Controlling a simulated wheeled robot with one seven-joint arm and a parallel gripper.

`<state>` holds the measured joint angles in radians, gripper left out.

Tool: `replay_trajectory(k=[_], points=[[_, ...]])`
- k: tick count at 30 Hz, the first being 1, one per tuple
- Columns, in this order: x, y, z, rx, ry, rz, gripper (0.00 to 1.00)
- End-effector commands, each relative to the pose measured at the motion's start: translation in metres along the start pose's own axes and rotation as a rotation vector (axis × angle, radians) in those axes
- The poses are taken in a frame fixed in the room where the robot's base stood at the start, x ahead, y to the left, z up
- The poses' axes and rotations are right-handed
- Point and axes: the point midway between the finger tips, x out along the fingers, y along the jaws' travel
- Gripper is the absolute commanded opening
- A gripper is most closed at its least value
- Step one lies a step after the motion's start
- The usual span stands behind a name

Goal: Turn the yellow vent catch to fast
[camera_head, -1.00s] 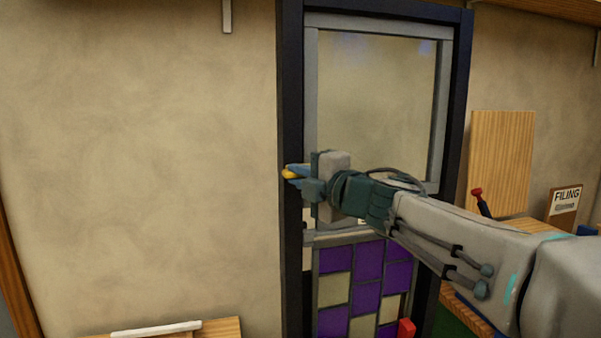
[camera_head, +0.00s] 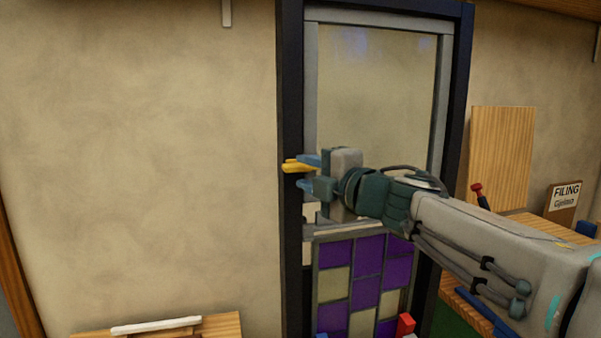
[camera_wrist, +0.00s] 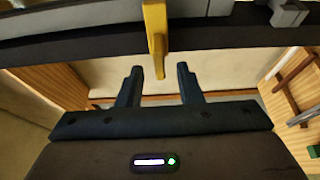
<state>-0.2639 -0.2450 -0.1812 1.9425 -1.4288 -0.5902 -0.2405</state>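The yellow vent catch (camera_head: 298,166) is a small bar on the dark left post of the panel frame, pointing roughly sideways in the head view. In the wrist view the catch (camera_wrist: 155,35) hangs from the top edge, and its narrow end reaches down between my two fingertips. My gripper (camera_head: 301,173) is at the catch, with its blue fingers spread. The wrist view shows a gap between each finger and the catch, so my gripper (camera_wrist: 159,74) is open and holds nothing. I see no readable mark for fast.
The dark frame (camera_head: 291,100) holds a clear upper pane with a grey border and a purple and cream leaded panel (camera_head: 335,255) below. A red block (camera_head: 405,323) is near the lower right of the panel. A wooden board with a white bar (camera_head: 156,326) is at lower left.

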Motion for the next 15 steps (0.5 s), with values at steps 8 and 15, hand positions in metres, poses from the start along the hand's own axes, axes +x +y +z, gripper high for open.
replay_trajectory(k=[8, 15], points=[[-0.061, 0.000, 0.000, -0.002, -0.002, 0.003, 0.33], [-0.099, 0.000, 0.000, -0.002, -0.001, 0.002, 0.33]])
